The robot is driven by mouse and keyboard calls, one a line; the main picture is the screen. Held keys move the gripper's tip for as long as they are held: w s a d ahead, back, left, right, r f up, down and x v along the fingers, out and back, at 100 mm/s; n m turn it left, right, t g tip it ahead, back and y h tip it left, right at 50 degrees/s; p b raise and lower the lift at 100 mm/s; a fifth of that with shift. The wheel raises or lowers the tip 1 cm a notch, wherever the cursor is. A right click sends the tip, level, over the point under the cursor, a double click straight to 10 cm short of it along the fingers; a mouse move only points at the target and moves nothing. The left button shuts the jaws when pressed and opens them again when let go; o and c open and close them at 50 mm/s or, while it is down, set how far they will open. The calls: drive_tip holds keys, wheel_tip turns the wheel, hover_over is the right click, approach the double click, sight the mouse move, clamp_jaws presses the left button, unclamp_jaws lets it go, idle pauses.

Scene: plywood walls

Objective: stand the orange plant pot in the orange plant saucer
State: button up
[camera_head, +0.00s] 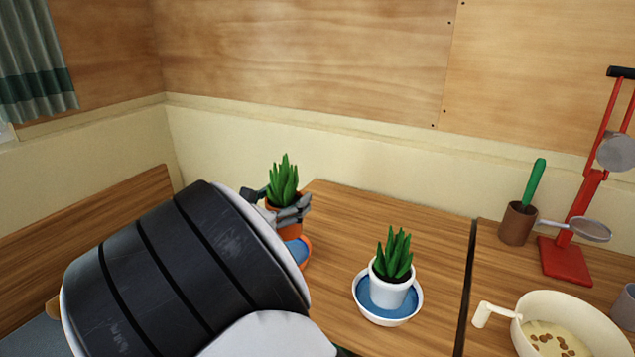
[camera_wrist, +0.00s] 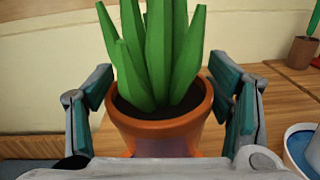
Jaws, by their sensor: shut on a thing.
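The orange plant pot (camera_head: 285,217) holds a spiky green plant and stands upright between the fingers of my gripper (camera_head: 280,204). In the wrist view the pot (camera_wrist: 165,132) sits between the two finger pads, with my gripper (camera_wrist: 168,102) shut on its sides. The orange plant saucer (camera_head: 303,256), blue inside, is on the table just below and to the right of the pot in the head view. My arm hides much of the saucer and the pot's base, so I cannot tell whether the pot touches it.
A white pot (camera_head: 391,285) with a similar plant stands in a white saucer (camera_head: 418,305) to the right. On the right-hand table are a cream bowl (camera_head: 600,325), a red stand (camera_head: 567,262) and a brown cup (camera_head: 516,224). The wooden table (camera_head: 345,215) is clear behind the pots.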

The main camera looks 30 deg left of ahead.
drive_tip(key=shift+s+a, duration=0.45)
drive_tip(key=shift+s, duration=0.2)
drive_tip(key=shift+f+b, duration=1.5)
drive_tip(key=shift+f, duration=1.85)
drive_tip(key=o, duration=1.6)
drive_tip(key=shift+o, duration=0.8)
drive_tip(key=shift+f, duration=0.1)
drive_tip(key=s, duration=1.2)
drive_tip(key=shift+a, duration=0.25)
